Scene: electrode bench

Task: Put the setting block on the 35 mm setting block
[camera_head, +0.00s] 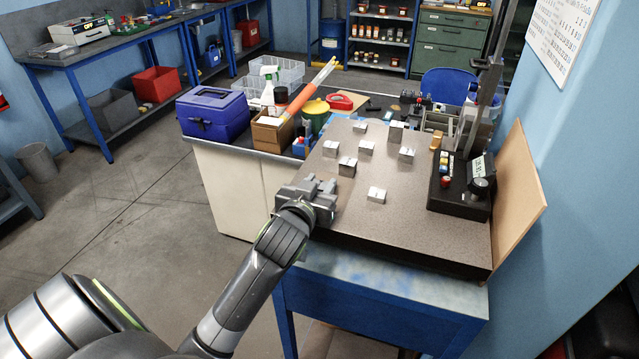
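Several small silvery setting blocks stand apart on the speckled surface plate (440,235). One block (376,194) is nearest the front, and another block (347,166) stands just beyond my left gripper. Others are a left block (330,148), a middle block (366,148), a right block (406,154), and two at the back (360,127) (396,132). Their size marks are too small to read, so I cannot tell which is 35 mm. My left gripper (322,182) is over the plate's left edge, its two fingers apart, with nothing seen between them. My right gripper is not in view.
A black height gauge (462,190) with a tall column stands on the plate's right side. A tan board (520,190) leans beside it. A blue toolbox (213,112) and a cardboard box (270,135) sit left of the plate. The plate's front right is clear.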

